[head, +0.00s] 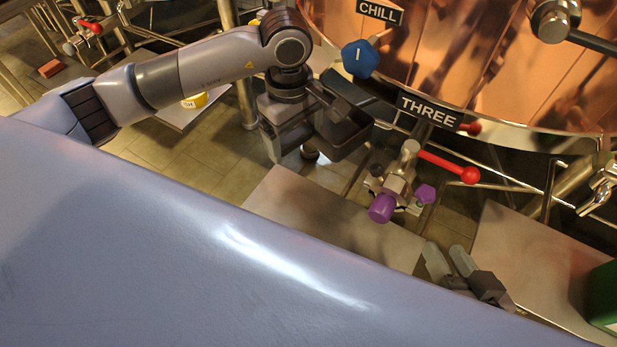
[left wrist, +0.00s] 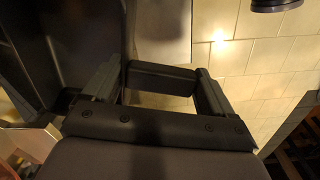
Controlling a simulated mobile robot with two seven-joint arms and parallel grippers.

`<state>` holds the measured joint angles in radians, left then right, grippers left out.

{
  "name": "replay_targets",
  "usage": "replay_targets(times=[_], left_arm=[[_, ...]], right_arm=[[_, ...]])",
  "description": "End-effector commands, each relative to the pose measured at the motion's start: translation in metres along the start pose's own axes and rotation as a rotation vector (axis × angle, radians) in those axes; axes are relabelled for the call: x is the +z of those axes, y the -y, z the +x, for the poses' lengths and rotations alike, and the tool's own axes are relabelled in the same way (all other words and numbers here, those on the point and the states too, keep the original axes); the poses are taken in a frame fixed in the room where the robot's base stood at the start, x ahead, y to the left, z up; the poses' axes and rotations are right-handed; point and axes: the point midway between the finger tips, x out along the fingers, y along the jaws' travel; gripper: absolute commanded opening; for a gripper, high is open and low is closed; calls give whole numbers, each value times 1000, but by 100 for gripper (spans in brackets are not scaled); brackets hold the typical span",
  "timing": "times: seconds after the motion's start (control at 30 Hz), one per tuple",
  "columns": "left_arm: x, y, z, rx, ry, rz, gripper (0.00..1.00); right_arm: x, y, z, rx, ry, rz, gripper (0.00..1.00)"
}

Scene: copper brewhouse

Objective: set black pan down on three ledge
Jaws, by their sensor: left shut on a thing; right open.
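The black pan (head: 347,132) hangs in my left gripper (head: 318,112) in front of the copper vessel, left of the THREE sign (head: 430,108). In the left wrist view the pan (left wrist: 75,40) fills the upper left, with the gripper fingers (left wrist: 158,88) around a dark part of it. A grey ledge (head: 320,212) lies below and in front of the THREE sign; the pan is above its far left part, apart from it. My blue-grey body hides its near edge. My right gripper (head: 447,258) is open and empty at the ledge's right end.
A blue knob (head: 360,58) is above the pan. Another ledge (head: 515,240) with a green container (head: 603,295) is at right. The ledge's middle is bare.

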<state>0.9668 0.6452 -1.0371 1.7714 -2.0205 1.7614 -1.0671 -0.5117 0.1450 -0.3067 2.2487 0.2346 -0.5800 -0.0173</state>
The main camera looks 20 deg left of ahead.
Motion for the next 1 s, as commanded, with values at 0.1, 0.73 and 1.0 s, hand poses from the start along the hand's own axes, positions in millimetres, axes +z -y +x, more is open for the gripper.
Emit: replay_targets(times=[0.1, 0.73, 1.0], left_arm=[[2, -3, 13, 1, 0, -180, 34], [14, -11, 72, 1, -12, -1164, 34], [19, -12, 97, 2, -22, -1576, 34]], right_arm=[[2, 0, 2, -4, -2, 0, 43], [7, 2, 5, -16, -8, 3, 43], [9, 2, 7, -21, -10, 4, 43]])
